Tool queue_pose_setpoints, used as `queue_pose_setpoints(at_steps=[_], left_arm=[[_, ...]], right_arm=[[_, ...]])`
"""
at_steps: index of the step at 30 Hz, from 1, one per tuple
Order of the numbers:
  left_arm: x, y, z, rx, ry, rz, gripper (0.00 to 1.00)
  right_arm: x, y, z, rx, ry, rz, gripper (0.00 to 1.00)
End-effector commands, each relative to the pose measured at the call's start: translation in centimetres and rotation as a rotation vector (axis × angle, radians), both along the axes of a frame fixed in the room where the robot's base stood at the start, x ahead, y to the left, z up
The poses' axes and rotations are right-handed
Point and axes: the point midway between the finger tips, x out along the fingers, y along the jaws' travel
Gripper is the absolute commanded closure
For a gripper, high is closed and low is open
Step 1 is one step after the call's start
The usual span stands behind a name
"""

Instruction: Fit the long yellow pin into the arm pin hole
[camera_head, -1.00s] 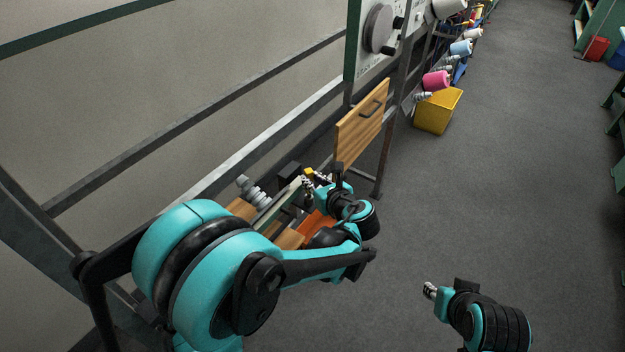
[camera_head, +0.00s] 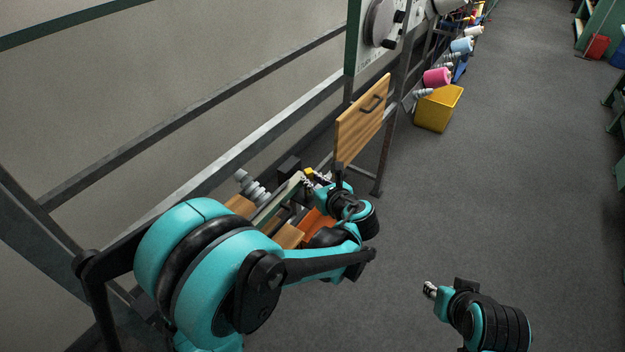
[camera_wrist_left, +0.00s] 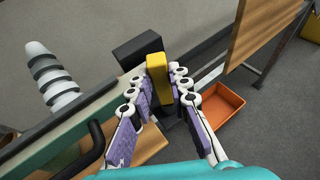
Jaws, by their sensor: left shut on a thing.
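The long yellow pin (camera_wrist_left: 155,66) shows as a yellow block-like end between the fingertips of my left gripper (camera_wrist_left: 163,84) in the left wrist view. The gripper is shut on it. In the head view only a small yellow patch of the pin (camera_head: 308,171) shows beside the left gripper (camera_head: 316,179), above the work frame. A dark block (camera_wrist_left: 140,52) stands just behind the pin in the wrist view. I cannot make out the arm pin hole, or whether the pin touches anything. My right gripper (camera_head: 430,290) is over the floor, away from the frame; its jaws are too small to read.
A grey ribbed cone (camera_wrist_left: 52,78) stands left of the left gripper. An orange tray (camera_wrist_left: 222,103) lies to its right, below a wooden panel with a handle (camera_head: 362,120). A yellow bin (camera_head: 438,110) stands farther back.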

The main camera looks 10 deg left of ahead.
Motion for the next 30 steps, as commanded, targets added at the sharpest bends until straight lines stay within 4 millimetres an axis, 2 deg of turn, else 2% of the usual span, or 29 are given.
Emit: queue_pose_setpoints(at_steps=[1,2,4,5,17,30], left_arm=[[0.0,0.0,-0.2,0.000,0.000,0.000,1.00],[0.0,0.0,-0.2,0.000,0.000,0.000,0.79],[0.0,0.0,-0.1,0.000,0.000,0.000,0.61],[0.0,0.0,-0.1,0.000,0.000,0.000,0.58],[-0.6,-0.6,0.2,0.000,0.000,-0.001,0.58],[-6.8,-5.8,3.6,0.000,0.000,-0.004,0.58]], right_arm=[[0.0,0.0,-0.2,0.000,0.000,0.000,0.68],[0.0,0.0,-0.2,0.000,0.000,0.000,0.68],[0.0,0.0,-0.1,0.000,0.000,0.000,0.68],[0.0,0.0,-0.1,0.000,0.000,0.000,0.68],[0.0,0.0,-0.1,0.000,0.000,0.000,0.68],[0.0,0.0,-0.1,0.000,0.000,0.000,0.68]])
